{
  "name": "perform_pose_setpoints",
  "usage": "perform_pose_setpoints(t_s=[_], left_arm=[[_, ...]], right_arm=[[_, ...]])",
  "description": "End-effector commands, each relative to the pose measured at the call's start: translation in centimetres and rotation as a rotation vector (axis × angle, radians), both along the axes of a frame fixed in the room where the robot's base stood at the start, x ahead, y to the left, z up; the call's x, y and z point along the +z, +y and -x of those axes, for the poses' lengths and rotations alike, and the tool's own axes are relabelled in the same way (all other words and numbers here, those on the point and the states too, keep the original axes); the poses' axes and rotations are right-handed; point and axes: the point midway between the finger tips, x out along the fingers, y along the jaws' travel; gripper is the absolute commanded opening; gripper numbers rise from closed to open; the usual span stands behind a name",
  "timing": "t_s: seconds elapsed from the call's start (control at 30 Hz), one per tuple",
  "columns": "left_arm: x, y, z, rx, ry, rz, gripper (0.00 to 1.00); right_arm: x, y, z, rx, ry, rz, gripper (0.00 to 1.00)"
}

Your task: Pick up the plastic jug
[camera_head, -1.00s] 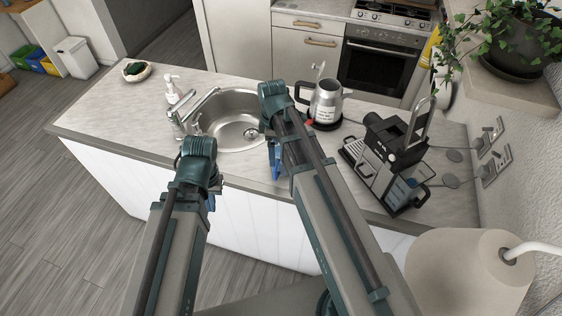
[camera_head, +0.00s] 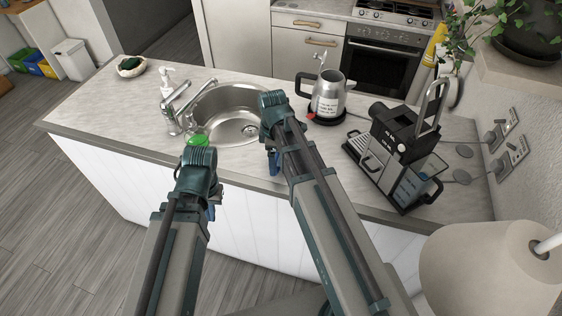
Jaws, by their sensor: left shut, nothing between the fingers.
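A green-topped item (camera_head: 197,140) with a clear part above it shows beside the sink's front left rim, just behind my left wrist. Its body is mostly hidden by my arm, so I cannot tell for sure that it is the plastic jug. My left gripper (camera_head: 211,210) hangs below its wrist at the counter's front edge, mostly hidden; it is shut and empty, and appears apart from the green-topped item. My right gripper (camera_head: 273,161) points down near the sink's right side, mostly behind its own arm; its jaws are not visible.
The sink (camera_head: 240,104) has a tap (camera_head: 176,102) and soap bottle (camera_head: 167,84) to its left. A steel kettle (camera_head: 329,96) and black coffee machine (camera_head: 396,155) stand on the right.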

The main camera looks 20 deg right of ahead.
Motion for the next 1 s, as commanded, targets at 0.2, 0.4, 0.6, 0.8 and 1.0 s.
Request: perform_pose_setpoints(t_s=[0.2,0.4,0.6,0.8,1.0], left_arm=[[-0.4,0.0,0.0,-0.001,0.0,0.0,0.0],[-2.5,0.0,0.0,-0.005,0.0,-0.001,0.0],[-4.9,0.0,0.0,-0.006,0.0,-0.001,0.0],[-5.2,0.0,0.0,-0.005,0.0,-0.001,0.0],[-5.1,0.0,0.0,-0.005,0.0,-0.001,0.0]], right_arm=[[-0.4,-0.1,0.0,0.0,0.0,0.0,0.98],[-2.5,-0.3,-0.2,0.0,0.0,0.0,0.98],[-4.9,-0.4,-0.3,0.0,0.0,0.0,0.98],[-5.2,-0.4,-0.2,0.0,0.0,0.0,0.98],[-5.1,-0.4,-0.2,0.0,0.0,0.0,0.87]])
